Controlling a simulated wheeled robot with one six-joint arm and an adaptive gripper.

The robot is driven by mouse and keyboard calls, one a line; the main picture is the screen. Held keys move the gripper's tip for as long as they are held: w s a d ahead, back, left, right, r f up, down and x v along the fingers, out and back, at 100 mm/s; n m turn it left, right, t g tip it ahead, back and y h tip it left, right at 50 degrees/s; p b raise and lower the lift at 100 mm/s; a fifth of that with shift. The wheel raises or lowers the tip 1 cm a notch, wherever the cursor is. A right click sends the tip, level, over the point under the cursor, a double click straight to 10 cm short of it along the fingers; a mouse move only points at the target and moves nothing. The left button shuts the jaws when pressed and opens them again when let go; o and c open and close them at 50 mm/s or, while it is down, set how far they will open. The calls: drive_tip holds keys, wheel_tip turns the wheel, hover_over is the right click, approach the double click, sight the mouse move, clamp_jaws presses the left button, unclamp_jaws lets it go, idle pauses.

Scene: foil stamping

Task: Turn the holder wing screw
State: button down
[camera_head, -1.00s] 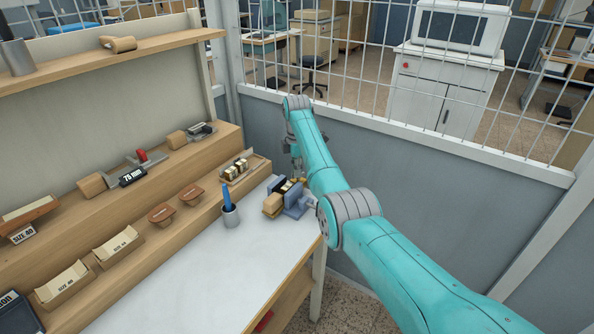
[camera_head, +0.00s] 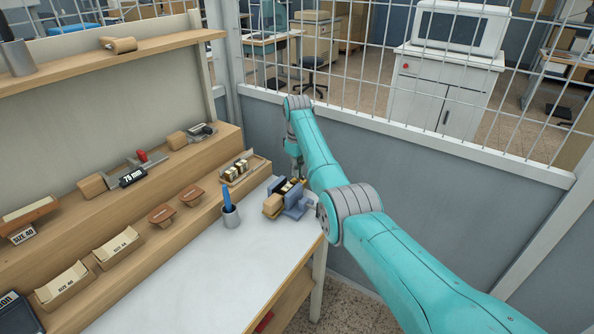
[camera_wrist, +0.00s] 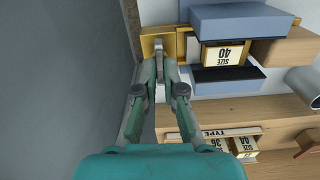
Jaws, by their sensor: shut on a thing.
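The holder (camera_head: 291,198) is a blue-grey clamp-like block with brass parts, standing at the far right end of the white bench top. In the wrist view the holder (camera_wrist: 240,18) shows at the upper right, with a block marked "SIZE 40" (camera_wrist: 223,55) in it. The wing screw (camera_wrist: 159,47) is a small grey piece in front of a brass plate, between my fingertips. My gripper (camera_wrist: 160,62) is shut on the wing screw, at the left side of the holder. In the head view my gripper (camera_head: 297,172) is small and partly hidden by my arm.
A grey cup with a blue tool (camera_head: 231,215) stands beside the holder. A wooden tray of brass type (camera_head: 240,170) sits on the step behind. A grey wall (camera_wrist: 65,80) is close on the left in the wrist view. The white bench top (camera_head: 190,285) is clear in front.

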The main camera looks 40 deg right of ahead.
drive_tip(key=m, duration=0.4)
drive_tip(key=shift+s+f+m, duration=0.15)
drive_tip(key=shift+f+m, duration=0.2)
drive_tip(key=shift+m, duration=0.05)
drive_tip(key=m, duration=0.3)
drive_tip(key=shift+m, duration=0.3)
drive_tip(key=m, duration=0.4)
drive_tip(key=shift+s+d, duration=0.1)
drive_tip(key=shift+d, duration=0.05)
drive_tip(key=shift+s+d+m, duration=0.1)
drive_tip(key=shift+m, duration=2)
drive_tip(key=c, duration=1.1)
unclamp_jaws()
drive_tip(key=shift+r, duration=0.2)
